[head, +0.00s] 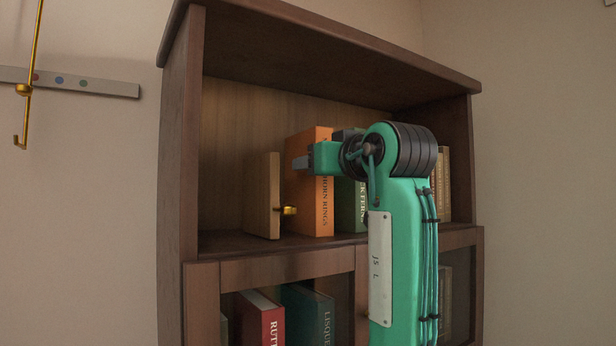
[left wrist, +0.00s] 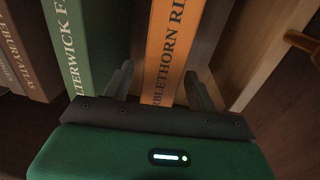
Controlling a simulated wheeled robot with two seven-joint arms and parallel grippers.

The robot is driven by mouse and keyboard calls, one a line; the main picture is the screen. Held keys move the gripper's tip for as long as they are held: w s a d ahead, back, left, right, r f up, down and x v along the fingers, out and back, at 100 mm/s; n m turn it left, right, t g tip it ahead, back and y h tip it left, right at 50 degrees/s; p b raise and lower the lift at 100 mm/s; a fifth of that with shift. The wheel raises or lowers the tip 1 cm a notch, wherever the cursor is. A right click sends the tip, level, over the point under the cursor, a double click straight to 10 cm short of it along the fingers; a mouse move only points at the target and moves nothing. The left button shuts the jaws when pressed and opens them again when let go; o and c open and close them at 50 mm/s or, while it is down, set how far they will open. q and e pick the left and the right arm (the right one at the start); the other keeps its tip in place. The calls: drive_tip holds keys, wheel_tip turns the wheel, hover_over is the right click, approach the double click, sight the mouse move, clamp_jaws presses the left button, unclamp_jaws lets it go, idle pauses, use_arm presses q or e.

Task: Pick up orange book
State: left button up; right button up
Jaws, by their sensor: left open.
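The orange book (head: 308,205) stands upright on the upper shelf of the bookcase in the head view, with part of its spine behind my left arm. In the left wrist view the orange spine (left wrist: 174,45) is between the two fingers. My left gripper (head: 303,161) is open in front of the upper spine, and in the left wrist view (left wrist: 162,92) one finger is on each side of the book. I cannot tell how deep the fingers reach or whether they touch it. My right gripper is not in view.
A wooden bookend (head: 262,195) with a brass knob (head: 288,210) stands left of the orange book. A green book (head: 350,205) stands close on its right. The bookcase side wall (head: 180,150) and top (head: 320,40) enclose the shelf. More books, including a red one (head: 258,318), stand below.

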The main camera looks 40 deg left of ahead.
use_arm(q)
drive_tip(key=p+x, duration=0.2)
drive_tip(key=x, duration=0.2)
drive_tip(key=shift+f, duration=0.1)
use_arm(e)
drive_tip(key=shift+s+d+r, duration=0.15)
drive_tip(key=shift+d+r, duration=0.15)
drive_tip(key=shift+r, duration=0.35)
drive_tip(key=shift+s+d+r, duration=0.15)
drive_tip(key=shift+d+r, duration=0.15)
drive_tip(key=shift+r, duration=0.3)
use_arm(q)
drive_tip(key=c, duration=0.3)
clamp_jaws()
